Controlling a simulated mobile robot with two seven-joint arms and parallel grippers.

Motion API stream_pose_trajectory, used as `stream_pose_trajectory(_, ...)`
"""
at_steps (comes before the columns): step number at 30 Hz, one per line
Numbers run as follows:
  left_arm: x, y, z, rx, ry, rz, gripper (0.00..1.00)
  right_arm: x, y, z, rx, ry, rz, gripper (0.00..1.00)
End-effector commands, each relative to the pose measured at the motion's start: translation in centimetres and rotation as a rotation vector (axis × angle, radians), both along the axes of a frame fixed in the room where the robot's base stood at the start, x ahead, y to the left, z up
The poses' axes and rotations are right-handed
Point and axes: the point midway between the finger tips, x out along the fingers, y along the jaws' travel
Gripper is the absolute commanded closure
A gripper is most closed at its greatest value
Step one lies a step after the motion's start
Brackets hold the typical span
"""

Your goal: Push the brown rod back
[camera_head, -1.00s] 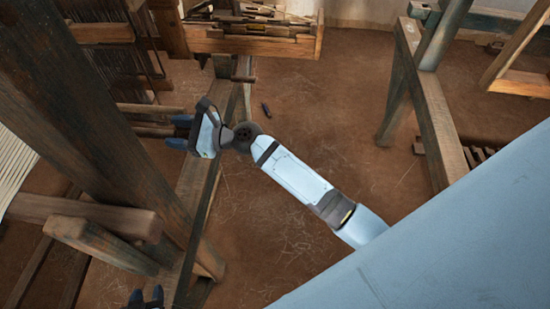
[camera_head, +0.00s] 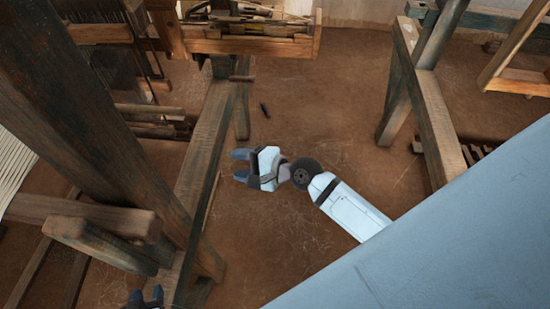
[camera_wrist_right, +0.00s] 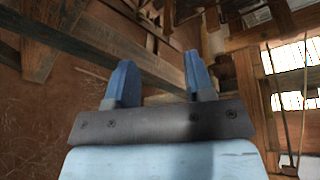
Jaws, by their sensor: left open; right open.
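Brown rods (camera_head: 150,109) stick out to the right from the loom's left side, behind the big slanting post. I cannot tell which one is the task's rod. My right gripper (camera_head: 240,165) is open and empty, over the floor to the right of the loom's lower beam, apart from the rods. Its two blue fingers also show spread in the right wrist view (camera_wrist_right: 158,62), with nothing between them. My left gripper (camera_head: 146,297) is open at the bottom edge, mostly cut off, below the short wooden beams.
A thick slanting post (camera_head: 90,110) and a long lower beam (camera_head: 205,150) stand left of my right gripper. A wooden tray of tools (camera_head: 250,46) is at the back. A small dark object (camera_head: 265,110) lies on the floor. The middle floor is mostly clear.

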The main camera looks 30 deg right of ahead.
Motion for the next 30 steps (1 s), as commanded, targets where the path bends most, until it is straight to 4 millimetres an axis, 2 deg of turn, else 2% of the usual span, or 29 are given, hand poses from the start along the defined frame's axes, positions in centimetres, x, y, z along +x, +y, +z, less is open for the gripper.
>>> stream_pose_trajectory(9, 0.0, 0.1, 1.2, 0.001, 0.0, 0.002, 0.57, -4.3, -1.9, -4.4, -0.572, -0.258, 0.063, 0.52)
stream_pose_trajectory(18, 0.0, 0.2, 1.9, 0.002, 0.001, 0.002, 0.57, -8.0, -3.5, -7.0, -1.034, -0.447, 0.195, 0.52)
stream_pose_trajectory(24, 0.0, 0.2, 2.0, 0.002, 0.002, 0.002, 0.57, -9.1, -4.0, -7.5, -1.166, -0.502, 0.245, 0.52)
stream_pose_trajectory(30, 0.0, 0.2, 2.0, 0.002, 0.002, 0.002, 0.57, -9.2, -4.0, -7.6, -1.184, -0.511, 0.253, 0.52)
